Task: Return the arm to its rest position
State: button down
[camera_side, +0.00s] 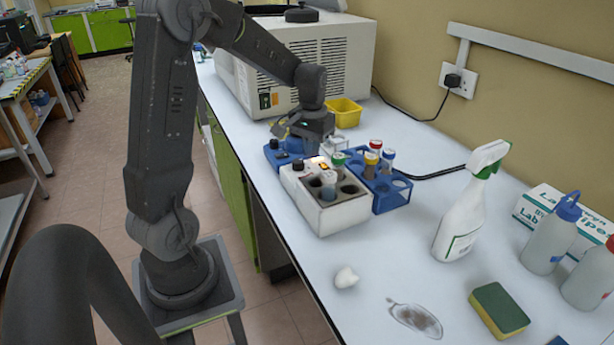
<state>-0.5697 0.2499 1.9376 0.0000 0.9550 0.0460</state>
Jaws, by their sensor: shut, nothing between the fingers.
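My dark grey arm reaches over the bench from the left, bent at its elbow. My gripper (312,146) points down at the back edge of a white block (325,222) with round wells. It is shut and empty. Its fingertips are small and partly lost against the block and the blue device behind it, so I cannot tell whether they touch anything.
Behind are a yellow bin (344,112) and a large beige instrument (345,60). A spray bottle (463,215), a sponge (499,309) and a stain (416,318) are in front.

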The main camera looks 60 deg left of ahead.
jog(key=shift+r, duration=0.5)
jog(key=shift+d+r, duration=0.1)
jog(key=s+d+r+m+t, duration=0.1)
jog(key=s+d+r, duration=0.1)
jog(key=d+r, duration=0.3)
jog(key=s+d+r+m+t, duration=0.1)
jog(key=s+d+r+m, duration=0.15)
jog(key=d, duration=0.45)
jog(key=s+d+r+m+t, duration=0.1)
jog(key=s+d+m+t, duration=0.1)
jog(key=s+d, duration=0.7)
jog(key=shift+s+d+r+t, duration=0.15)
jog(key=shift+s+r+t, duration=0.15)
jog(key=shift+s+t, duration=0.4)
jog(key=shift+w, duration=0.25)
